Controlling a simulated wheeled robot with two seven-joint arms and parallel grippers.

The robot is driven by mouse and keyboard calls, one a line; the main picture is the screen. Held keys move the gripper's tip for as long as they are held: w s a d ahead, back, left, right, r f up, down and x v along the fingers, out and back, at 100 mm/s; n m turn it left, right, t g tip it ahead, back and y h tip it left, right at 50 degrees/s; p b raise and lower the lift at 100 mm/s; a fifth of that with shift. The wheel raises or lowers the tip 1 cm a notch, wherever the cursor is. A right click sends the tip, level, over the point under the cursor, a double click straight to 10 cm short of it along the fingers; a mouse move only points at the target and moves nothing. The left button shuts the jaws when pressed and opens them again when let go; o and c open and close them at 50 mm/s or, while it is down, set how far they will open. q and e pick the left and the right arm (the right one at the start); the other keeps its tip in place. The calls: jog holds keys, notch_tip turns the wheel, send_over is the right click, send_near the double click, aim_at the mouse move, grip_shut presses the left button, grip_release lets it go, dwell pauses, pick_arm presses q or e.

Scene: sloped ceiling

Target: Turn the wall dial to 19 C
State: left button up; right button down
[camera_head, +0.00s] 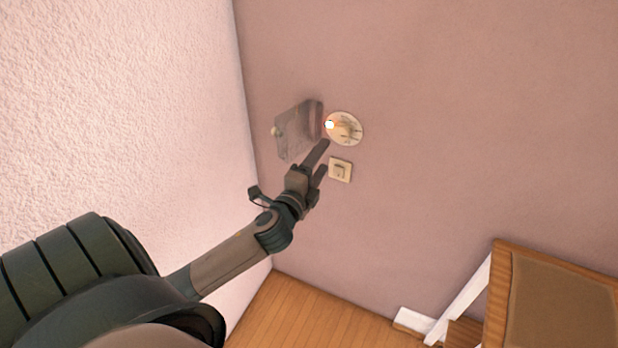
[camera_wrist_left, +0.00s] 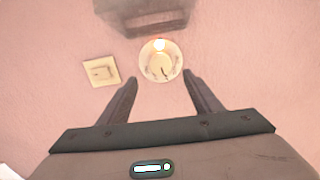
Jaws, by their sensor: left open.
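The wall dial (camera_head: 350,133) is a round cream disc with a raised knob and dark marks, too small to read. A bright white-orange spot glows at its left side. It also shows in the left wrist view (camera_wrist_left: 161,66), ahead of the fingertips and centred between them. A see-through cover (camera_head: 297,130) stands swung out to the left of the dial; its blurred edge shows at the top of the left wrist view (camera_wrist_left: 145,14). My left gripper (camera_head: 325,155) is open and empty, just below the dial in the head view. I see no contact with the knob.
A square cream switch (camera_head: 340,169) sits on the wall just below the dial. A textured pale wall (camera_head: 120,110) meets this wall at the left. A wood-framed piece of furniture (camera_head: 505,290) stands at the lower right. The wall right of the dial is clear.

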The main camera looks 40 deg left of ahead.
pick_arm(q)
jog(key=b+v, duration=0.1)
jog(key=v, duration=0.5)
jog(key=shift+s, duration=0.25)
jog(key=shift+d, duration=0.15)
